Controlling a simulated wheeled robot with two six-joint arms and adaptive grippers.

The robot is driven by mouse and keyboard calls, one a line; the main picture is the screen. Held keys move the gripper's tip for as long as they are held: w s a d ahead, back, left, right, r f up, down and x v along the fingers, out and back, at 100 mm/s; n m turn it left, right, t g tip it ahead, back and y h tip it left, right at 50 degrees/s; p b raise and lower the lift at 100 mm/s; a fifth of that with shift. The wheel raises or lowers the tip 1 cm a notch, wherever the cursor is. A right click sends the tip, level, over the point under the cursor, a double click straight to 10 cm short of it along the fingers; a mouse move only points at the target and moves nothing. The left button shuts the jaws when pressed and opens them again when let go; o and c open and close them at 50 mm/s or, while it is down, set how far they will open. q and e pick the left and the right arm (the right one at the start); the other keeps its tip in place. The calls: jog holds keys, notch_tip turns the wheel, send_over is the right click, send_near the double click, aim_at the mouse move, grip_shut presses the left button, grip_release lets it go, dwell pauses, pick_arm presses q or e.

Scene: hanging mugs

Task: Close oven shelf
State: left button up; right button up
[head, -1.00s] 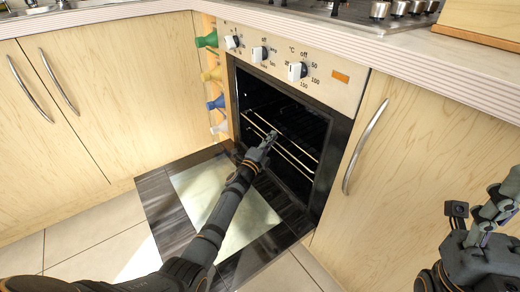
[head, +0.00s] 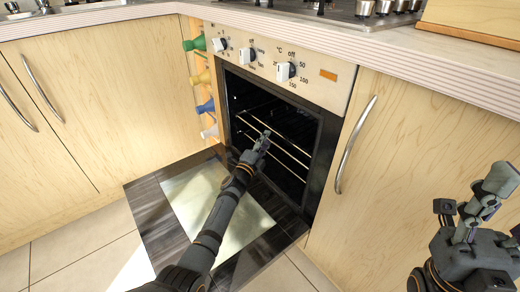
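The oven (head: 328,155) has its door (head: 160,222) folded down flat toward the floor, so its dark inside shows. A wire shelf (head: 283,145) with bright metal rails lies across the oven's opening. My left gripper (head: 264,138) is at the shelf's front rail, near its left half. Its fingers look close together, but whether they grip the rail is too small to tell. My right gripper (head: 478,205) is at the right edge, in front of the right cabinet, away from the oven. Its fingers point up and nothing shows between them.
Several knobs (head: 249,55) line the oven's front panel. A wooden cabinet with a curved handle (head: 356,145) stands right of the oven. The worktop edge (head: 400,48) runs above. Tiled floor (head: 75,250) is clear at lower left.

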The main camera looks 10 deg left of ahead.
pick_arm(q)
jog(key=v, duration=1)
jog(key=shift+s, duration=0.35)
jog(key=shift+a, duration=0.1)
